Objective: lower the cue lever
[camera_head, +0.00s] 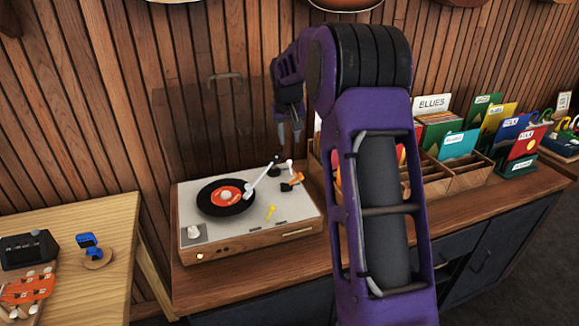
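A turntable (250,240) with a wooden base and pale top stands on the cabinet, left of centre. A black record with an orange label (228,195) lies on its platter. The white tonearm (263,177) slants from the back right to the record's right edge; I cannot tell whether its tip touches the record. A small orange lever-like part (292,183) sits beside the tonearm base, and a small yellow part (270,212) is nearer the front. Which one is the cue lever is unclear. My gripper (289,140) points down above the back right of the turntable, fingers apart and empty.
The clear dust cover (190,125) stands raised behind the platter. Record bins (470,178) fill the cabinet to the right, partly behind my arm. A wooden table (105,240) at left holds a black box, a blue clip and an orange headstock.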

